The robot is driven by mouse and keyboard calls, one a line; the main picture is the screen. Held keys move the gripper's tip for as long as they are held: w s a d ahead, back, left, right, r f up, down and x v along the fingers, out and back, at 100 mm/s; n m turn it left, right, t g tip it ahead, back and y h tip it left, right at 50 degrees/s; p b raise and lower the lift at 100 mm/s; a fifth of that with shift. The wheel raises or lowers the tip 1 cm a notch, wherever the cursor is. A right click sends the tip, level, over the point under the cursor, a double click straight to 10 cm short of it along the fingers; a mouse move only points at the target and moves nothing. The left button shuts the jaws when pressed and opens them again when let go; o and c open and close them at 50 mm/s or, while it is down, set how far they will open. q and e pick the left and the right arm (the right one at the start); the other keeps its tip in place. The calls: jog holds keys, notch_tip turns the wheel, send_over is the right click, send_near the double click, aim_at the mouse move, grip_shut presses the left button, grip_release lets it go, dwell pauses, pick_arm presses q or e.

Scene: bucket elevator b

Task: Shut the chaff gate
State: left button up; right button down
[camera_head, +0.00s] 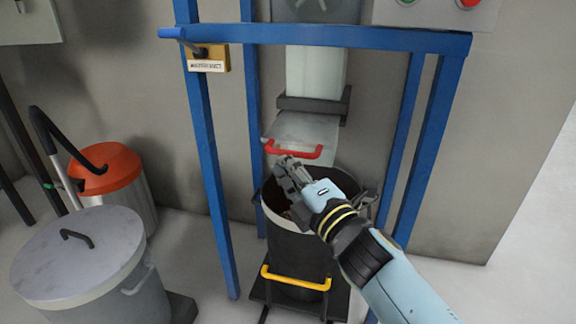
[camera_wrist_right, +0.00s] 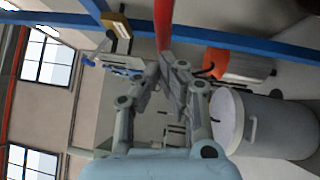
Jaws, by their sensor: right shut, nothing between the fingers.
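The chaff gate is a pale grey slide plate (camera_head: 308,127) with a red bar handle (camera_head: 293,150) on its front edge. The plate sticks out forward from a dark slot frame (camera_head: 314,104) under the white chute. My right gripper (camera_head: 283,164) is shut and empty, just below and in front of the red handle. In the right wrist view, the gripper's fingers (camera_wrist_right: 172,68) point up at a red bar (camera_wrist_right: 163,24), seemingly the handle, close to the tips. Whether they touch is unclear. My left gripper is not in view.
A dark bucket (camera_head: 290,245) with a yellow handle (camera_head: 296,279) stands below the gate and my right gripper. Blue frame posts (camera_head: 212,160) flank it, with a blue crossbar (camera_head: 320,37) above. A lidded grey bin (camera_head: 80,255) and an orange-topped vacuum (camera_head: 107,168) stand left.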

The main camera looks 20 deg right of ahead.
aim_at(303, 133)
jog(key=shift+w+d, duration=0.1)
jog(key=shift+w, duration=0.05)
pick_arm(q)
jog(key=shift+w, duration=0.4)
pick_arm(e)
jog(key=w+d, duration=0.2)
jog(key=w, duration=0.1)
jog(key=w+d+b, duration=0.1)
jog(key=w+d, duration=0.1)
jog(key=w, duration=0.1)
jog(key=w+d+b, duration=0.1)
jog(key=w+d, duration=0.1)
jog(key=w, duration=0.2)
jog(key=shift+w+d, duration=0.1)
jog(key=shift+d, duration=0.3)
jog(key=shift+w+d, duration=0.15)
jog(key=shift+w, duration=0.05)
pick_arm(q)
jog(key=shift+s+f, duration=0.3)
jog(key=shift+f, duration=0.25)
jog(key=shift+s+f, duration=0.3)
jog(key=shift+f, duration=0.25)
pick_arm(e)
jog(key=shift+r, duration=0.15)
